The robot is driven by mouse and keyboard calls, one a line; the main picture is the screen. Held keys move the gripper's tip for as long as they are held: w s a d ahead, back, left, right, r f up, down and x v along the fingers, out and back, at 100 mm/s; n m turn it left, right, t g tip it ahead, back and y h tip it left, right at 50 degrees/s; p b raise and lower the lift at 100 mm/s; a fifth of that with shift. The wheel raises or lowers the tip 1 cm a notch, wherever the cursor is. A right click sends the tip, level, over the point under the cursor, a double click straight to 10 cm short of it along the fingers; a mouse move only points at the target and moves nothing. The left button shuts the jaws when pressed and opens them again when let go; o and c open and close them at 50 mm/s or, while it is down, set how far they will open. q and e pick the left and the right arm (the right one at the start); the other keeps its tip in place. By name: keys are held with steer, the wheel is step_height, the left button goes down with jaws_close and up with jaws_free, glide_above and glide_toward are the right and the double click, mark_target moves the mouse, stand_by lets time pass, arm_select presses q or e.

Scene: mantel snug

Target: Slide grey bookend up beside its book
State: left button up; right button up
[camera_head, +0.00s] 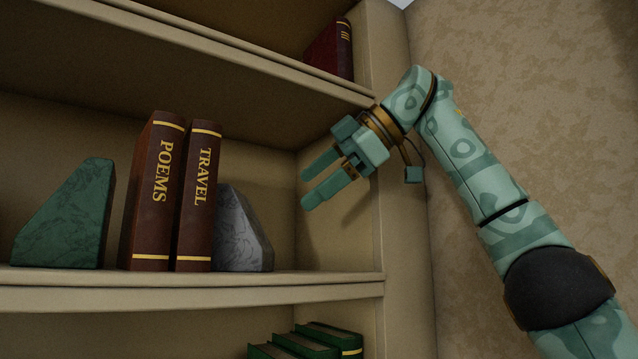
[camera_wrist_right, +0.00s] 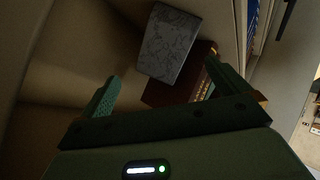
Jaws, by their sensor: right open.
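The grey bookend (camera_head: 240,236), a marbled wedge, stands on the middle shelf just right of the brown TRAVEL book (camera_head: 198,200); its left edge meets the book's spine in the head view, but I cannot tell whether they touch. The brown POEMS book (camera_head: 155,195) stands left of TRAVEL. My right gripper (camera_head: 307,188) is open and empty, up and to the right of the bookend and clear of it. In the right wrist view the grey bookend (camera_wrist_right: 168,44) shows beyond the open fingers, with a dark red-brown book (camera_wrist_right: 172,92) by it. My left gripper is out of view.
A green bookend (camera_head: 70,215) stands left of the books. The shelf board (camera_head: 320,283) is bare right of the grey bookend, up to the upright side panel. A dark red book (camera_head: 330,50) is on the shelf above; green books (camera_head: 305,343) are below.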

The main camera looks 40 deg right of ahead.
mark_target(257, 228)
steer(key=m, duration=0.4)
steer(key=shift+s+a+f, duration=0.15)
steer(key=shift+s+a, duration=0.25)
steer(key=shift+d, duration=0.15)
steer(key=x, duration=1.2)
steer(key=shift+s+a+f, duration=0.15)
steer(key=shift+a, duration=0.1)
steer(key=shift+c, duration=0.3)
